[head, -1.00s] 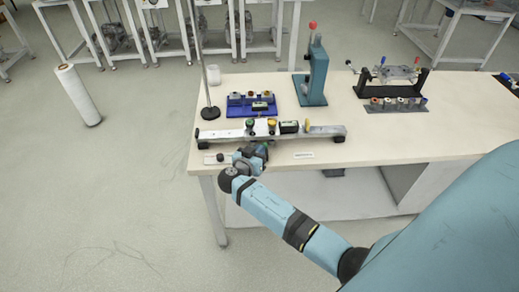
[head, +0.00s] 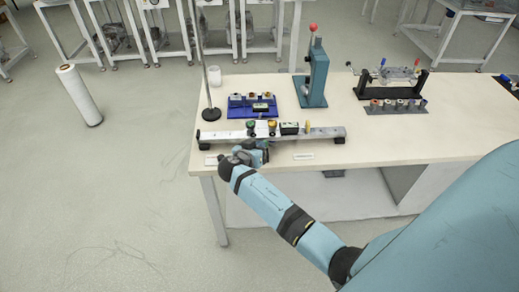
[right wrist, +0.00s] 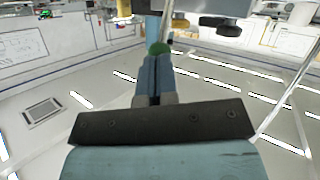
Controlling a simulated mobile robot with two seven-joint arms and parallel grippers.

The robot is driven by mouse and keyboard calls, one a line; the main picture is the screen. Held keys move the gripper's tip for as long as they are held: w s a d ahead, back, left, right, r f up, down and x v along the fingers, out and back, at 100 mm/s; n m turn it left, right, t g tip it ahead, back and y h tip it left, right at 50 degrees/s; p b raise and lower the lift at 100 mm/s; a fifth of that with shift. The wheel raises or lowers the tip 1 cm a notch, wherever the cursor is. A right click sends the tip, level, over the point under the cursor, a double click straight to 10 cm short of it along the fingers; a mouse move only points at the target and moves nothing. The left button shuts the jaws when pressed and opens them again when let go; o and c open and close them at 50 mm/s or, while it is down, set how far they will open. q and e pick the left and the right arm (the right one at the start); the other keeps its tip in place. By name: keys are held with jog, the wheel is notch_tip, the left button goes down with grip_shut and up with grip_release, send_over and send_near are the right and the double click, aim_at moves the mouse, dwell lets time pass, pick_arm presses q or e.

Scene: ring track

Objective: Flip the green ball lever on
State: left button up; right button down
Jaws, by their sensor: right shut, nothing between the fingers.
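The green ball (head: 250,124) is on a small lever on the pale rail (head: 222,135) near the table's front left edge. In the right wrist view the green ball (right wrist: 158,46) shows just beyond the fingertips; I cannot tell whether they touch it. My right gripper (head: 257,147) is in front of the rail, below the green ball in the picture. In the right wrist view its fingers (right wrist: 157,62) are together with nothing between them. The lower part of the lever is hidden. My left gripper is out of view.
A yellow ball (head: 272,124), a black box (head: 289,128) and a yellow handle (head: 308,126) are on the same rail. A blue tray (head: 236,110) and a thin pole's black base (head: 211,114) stand behind it. A teal press (head: 316,80) stands farther back. Tabletop right of the rail is clear.

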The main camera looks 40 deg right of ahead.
jog(key=w+d+g+y+p, duration=0.1)
jog(key=w+r+n+g+y, duration=0.1)
jog(key=w, duration=0.1)
jog(key=shift+d+r+n+p, duration=0.1)
jog(key=shift+d+n+p, duration=0.2)
jog(key=shift+d+p, duration=0.1)
jog(key=shift+r, duration=0.15)
jog(key=shift+r+p, duration=0.6)
jog(key=shift+r, duration=0.1)
